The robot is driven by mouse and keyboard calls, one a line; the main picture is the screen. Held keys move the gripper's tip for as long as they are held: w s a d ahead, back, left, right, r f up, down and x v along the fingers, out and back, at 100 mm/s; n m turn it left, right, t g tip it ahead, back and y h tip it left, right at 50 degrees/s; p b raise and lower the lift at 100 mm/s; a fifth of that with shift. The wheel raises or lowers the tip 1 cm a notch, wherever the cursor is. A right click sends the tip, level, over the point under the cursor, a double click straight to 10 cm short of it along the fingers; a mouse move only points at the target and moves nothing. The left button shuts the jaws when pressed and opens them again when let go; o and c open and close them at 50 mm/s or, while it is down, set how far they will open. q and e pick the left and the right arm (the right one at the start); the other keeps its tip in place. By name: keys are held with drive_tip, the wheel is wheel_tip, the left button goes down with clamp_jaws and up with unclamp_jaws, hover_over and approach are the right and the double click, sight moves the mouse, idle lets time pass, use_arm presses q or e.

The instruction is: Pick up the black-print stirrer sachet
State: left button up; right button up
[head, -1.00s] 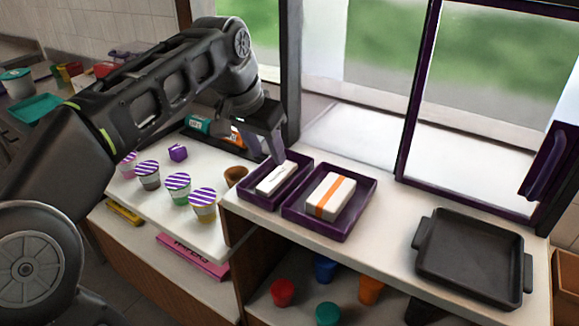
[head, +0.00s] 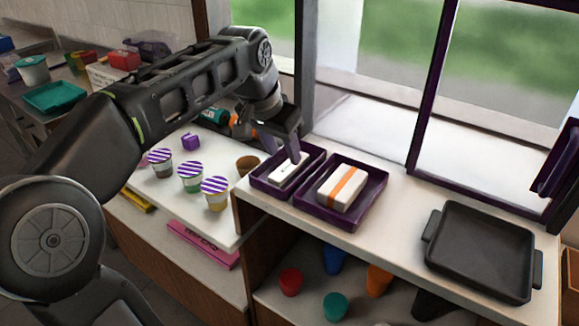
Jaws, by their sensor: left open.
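White sachets with small black print (head: 287,172) lie in the left purple tray (head: 258,183) on the counter by the window. My left gripper (head: 283,158) is open and points down over this tray, its fingertips at or just above the sachets. I cannot tell whether the fingers touch them. White sachets with an orange band (head: 342,188) lie in the right purple tray (head: 322,222). My right gripper is not in view.
A black two-handled pan (head: 480,250) sits on the counter at the right. The window frame (head: 430,90) rises behind the trays.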

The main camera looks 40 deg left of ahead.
sight(289, 165)
use_arm(q)
drive_tip(key=x, duration=0.4)
drive_tip(key=shift+w+f, duration=0.15)
drive_tip(key=shift+w, duration=0.05)
idle(0.3)
clamp_jaws()
